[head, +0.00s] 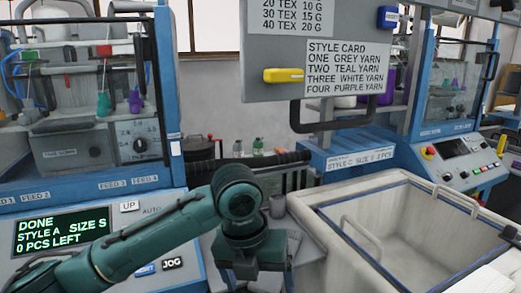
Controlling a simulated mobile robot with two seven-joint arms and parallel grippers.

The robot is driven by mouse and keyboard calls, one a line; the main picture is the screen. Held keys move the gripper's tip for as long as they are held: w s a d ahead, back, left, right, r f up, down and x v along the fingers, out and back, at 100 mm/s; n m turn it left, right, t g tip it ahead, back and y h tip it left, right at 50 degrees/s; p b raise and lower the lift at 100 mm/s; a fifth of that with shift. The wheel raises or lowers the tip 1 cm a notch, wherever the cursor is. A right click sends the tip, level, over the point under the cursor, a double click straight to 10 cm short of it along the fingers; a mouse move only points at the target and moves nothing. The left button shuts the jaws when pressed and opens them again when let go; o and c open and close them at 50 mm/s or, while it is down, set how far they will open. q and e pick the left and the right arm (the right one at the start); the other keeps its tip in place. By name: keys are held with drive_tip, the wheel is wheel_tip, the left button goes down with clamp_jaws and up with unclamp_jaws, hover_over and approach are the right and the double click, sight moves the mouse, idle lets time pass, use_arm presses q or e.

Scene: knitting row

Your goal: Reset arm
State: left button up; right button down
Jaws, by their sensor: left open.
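My left arm, dark teal, comes in from the lower left and bends down at a round joint in the middle of the head view. My left gripper (256,270) points down at the bottom centre, between the left machine's control panel and the pale bin. It is open, and I see nothing held in it. Its fingertips are partly cut off by the lower edge. My right gripper does not show.
The left knitting machine's panel (62,232) reads DONE, STYLE A SIZE S, 0 PCS LEFT. A pale bin (338,262) with a handle stands right of my gripper. A grey style card board (258,52) with a black handle hangs above. Another blue machine (462,150) stands at right.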

use_arm(q)
drive_tip(key=s+a+f+n+t+h, duration=0.1)
drive_tip(key=s+f+n+h, duration=0.45)
drive_tip(key=f+n, duration=0.9)
drive_tip(key=s+a+f+n+t+y, duration=0.1)
drive_tip(key=s+a+f+n+y, duration=0.2)
drive_tip(key=s+a+n, duration=0.65)
drive_tip(key=s+a+f+n+y, duration=0.35)
drive_tip(key=s+a+n, duration=0.25)
drive_tip(key=a+n, duration=0.55)
drive_tip(key=w+d+f+t+h+p, duration=0.2)
drive_tip(key=w+d+f+t+p, duration=0.1)
drive_tip(key=w+d+t, duration=0.4)
drive_tip(key=shift+d+h+p, duration=0.3)
drive_tip(key=shift+d+h, duration=0.1)
drive_tip(key=shift+d, duration=0.1)
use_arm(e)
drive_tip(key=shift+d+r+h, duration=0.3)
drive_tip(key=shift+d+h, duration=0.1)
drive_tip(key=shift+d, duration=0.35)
use_arm(q)
drive_tip(key=shift+m, duration=0.25)
